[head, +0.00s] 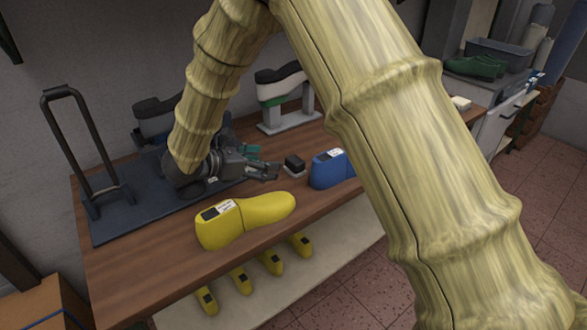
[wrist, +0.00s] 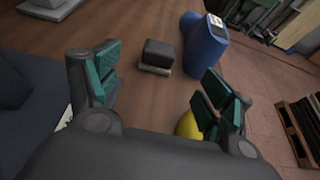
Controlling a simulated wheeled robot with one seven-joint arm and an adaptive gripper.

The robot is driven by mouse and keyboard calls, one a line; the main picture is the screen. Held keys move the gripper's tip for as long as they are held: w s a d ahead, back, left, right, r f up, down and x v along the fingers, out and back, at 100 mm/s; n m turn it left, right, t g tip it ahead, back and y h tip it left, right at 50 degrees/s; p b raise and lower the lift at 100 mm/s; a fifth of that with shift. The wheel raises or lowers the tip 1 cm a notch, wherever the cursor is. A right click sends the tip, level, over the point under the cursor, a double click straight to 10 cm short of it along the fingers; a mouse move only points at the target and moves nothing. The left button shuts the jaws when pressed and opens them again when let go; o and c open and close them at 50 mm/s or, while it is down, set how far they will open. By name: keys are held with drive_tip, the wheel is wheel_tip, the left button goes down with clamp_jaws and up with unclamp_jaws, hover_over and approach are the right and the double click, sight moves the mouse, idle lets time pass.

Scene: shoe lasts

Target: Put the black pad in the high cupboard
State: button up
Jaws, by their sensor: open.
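The black pad (head: 294,162) is a small dark block on a pale base, standing on the brown workbench (head: 150,247) between the yellow and blue shoe lasts. In the wrist view the black pad (wrist: 158,54) lies ahead of my fingers, roughly between them in the picture. My gripper (head: 270,162) is open and empty, just left of the pad and apart from it. It also shows in the wrist view (wrist: 160,95), its green-padded fingers spread wide. I cannot make out the high cupboard in either view.
A yellow last (head: 255,215) lies at the bench's front, and a blue last (head: 328,168) stands right of the pad. A dark mat (head: 120,222) with a black upright frame (head: 75,130) is at left. Several small yellow lasts sit on the lower shelf.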

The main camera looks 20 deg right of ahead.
sight(289, 162)
drive_tip(key=x, duration=0.4)
drive_tip(key=shift+w+d+p, duration=0.1)
drive_tip(key=shift+d+p, duration=0.25)
drive_tip(key=shift+f+p+x, duration=0.1)
drive_tip(key=shift+p+x, duration=0.25)
drive_tip(key=shift+x, duration=1.15)
drive_tip(key=shift+f+p+x, duration=0.15)
drive_tip(key=shift+p+x, duration=0.2)
drive_tip(key=shift+x, duration=1.15)
drive_tip(key=shift+a, duration=0.15)
drive_tip(key=c, duration=1.2)
